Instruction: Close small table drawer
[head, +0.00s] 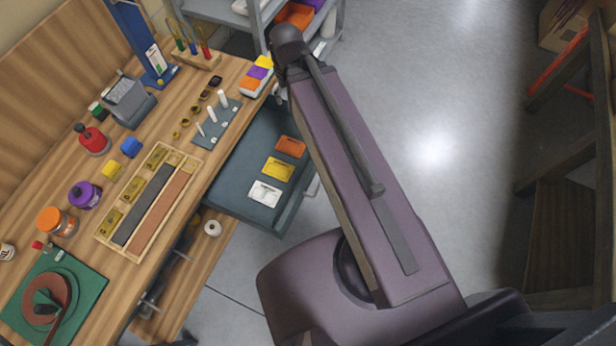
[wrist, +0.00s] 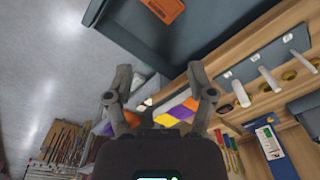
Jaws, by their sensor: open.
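The small table drawer (head: 232,172) is dark teal and stands pulled out from under the wooden tabletop. Orange (head: 290,146), yellow (head: 278,168) and white (head: 265,194) cards lie in it. A pale handle (head: 312,186) shows at its front, partly hidden by my arm. In the wrist view the drawer (wrist: 205,32) fills the upper middle, with the orange card at the top edge. My gripper (wrist: 160,75) is open and empty, its fingers apart just below the drawer's edge in the picture. In the head view my arm largely hides my gripper, near the drawer's far end.
The wooden table (head: 190,90) carries jars, a parts tray (head: 105,228), a peg board (head: 217,124) and a green mat (head: 85,285). A grey shelf (head: 255,25) stands beyond the table. A wooden frame (head: 560,130) stands at right. Floor (head: 430,100) between is clear.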

